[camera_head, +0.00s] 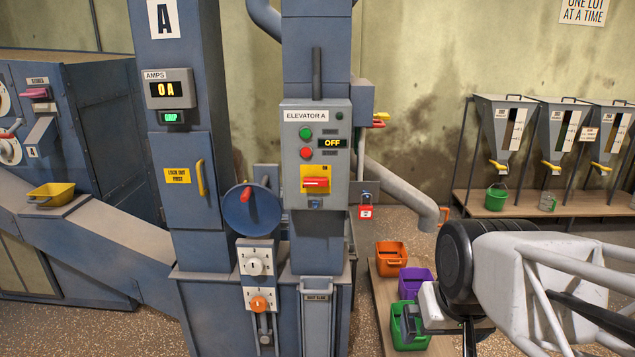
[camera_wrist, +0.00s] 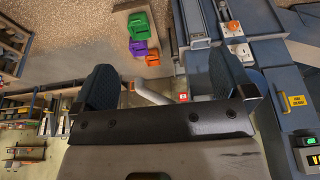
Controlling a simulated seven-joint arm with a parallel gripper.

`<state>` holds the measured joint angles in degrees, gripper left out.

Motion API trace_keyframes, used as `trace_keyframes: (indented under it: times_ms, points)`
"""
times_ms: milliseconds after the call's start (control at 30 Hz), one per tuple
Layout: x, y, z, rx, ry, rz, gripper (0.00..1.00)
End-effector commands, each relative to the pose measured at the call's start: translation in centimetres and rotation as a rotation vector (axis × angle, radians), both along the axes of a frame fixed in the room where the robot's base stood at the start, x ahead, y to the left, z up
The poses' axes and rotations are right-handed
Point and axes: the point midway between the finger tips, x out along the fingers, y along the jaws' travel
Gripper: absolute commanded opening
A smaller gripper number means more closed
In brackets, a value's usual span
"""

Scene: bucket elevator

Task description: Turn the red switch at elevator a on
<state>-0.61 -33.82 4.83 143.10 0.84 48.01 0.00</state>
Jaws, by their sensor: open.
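The red switch (camera_head: 316,184) sits on a yellow plate on the grey Elevator A panel (camera_head: 294,160). Its handle lies horizontal. The panel's display (camera_head: 332,143) above it reads OFF. A green button (camera_head: 306,132) and a red button (camera_head: 306,154) are on the same panel. A red padlock (camera_head: 366,212) hangs just right of the panel. My gripper (camera_head: 440,328) is at the lower right, well apart from the switch and below it. In the wrist view my gripper (camera_wrist: 165,82) has its two dark pads wide apart with nothing between them. I cannot make out the switch there.
A grey pipe (camera_head: 405,190) juts out right of the panel. A blue round cover (camera_head: 251,207) stands left of it. Orange (camera_head: 391,268), purple (camera_head: 414,287) and green bins (camera_head: 397,335) stand on a low board near my gripper. Open floor and wall lie behind.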

Motion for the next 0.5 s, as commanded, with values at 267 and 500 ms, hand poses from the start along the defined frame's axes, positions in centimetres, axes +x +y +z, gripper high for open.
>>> trace_keyframes:
  times_ms: [267,500]
  points:
    - [9.1,2.5,1.1,0.035,-0.178,0.048,1.00]
    - [17.4,5.1,1.9,0.062,-0.355,0.075,1.00]
